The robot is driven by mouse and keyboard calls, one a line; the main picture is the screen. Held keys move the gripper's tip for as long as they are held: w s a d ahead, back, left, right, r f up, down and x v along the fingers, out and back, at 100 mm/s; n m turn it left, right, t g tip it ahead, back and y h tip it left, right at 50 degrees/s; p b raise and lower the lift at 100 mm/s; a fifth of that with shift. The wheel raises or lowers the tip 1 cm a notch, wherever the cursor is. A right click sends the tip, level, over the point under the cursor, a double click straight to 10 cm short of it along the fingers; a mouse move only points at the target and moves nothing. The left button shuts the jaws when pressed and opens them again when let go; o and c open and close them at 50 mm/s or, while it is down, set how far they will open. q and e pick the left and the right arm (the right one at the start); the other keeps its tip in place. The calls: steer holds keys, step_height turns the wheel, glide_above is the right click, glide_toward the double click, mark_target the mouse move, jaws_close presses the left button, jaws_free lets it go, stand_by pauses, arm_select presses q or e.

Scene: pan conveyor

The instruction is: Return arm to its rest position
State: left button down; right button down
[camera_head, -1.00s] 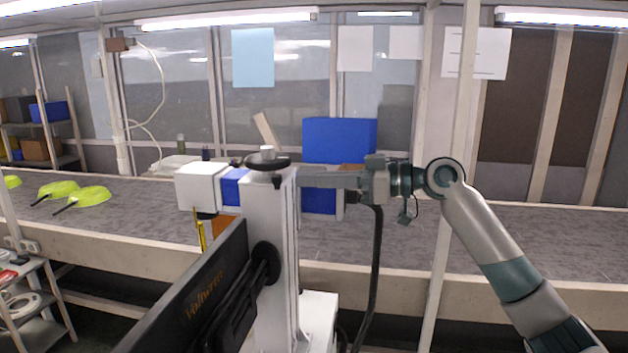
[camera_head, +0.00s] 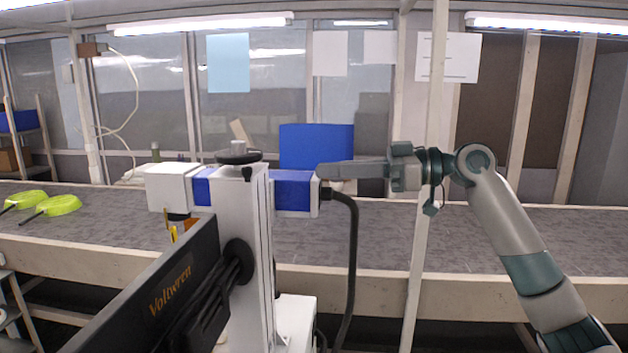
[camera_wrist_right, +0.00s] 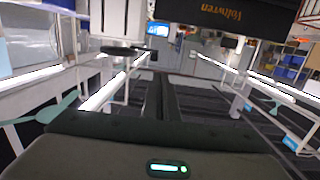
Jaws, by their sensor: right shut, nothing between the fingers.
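My right arm comes in from the right in the head view, grey with teal bands. Its gripper (camera_head: 324,171) points left and is level in the air, close to the white post of the machine, with the conveyor behind it. In the right wrist view the two dark fingers (camera_wrist_right: 160,97) lie side by side, shut with nothing held. Whether the fingertips touch the machine cannot be told. My left arm and gripper are not in view.
A machine with a white post (camera_head: 244,240), blue-white head and black panel (camera_head: 160,295) stands in front. The grey conveyor (camera_head: 480,235) runs behind it, with green pans (camera_head: 62,205) at left. A blue box (camera_head: 316,145) stands behind. A pale upright pole (camera_head: 422,215) stands near the arm.

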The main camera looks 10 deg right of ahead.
steer(key=shift+s+d, duration=0.3)
steer(key=shift+d, duration=0.15)
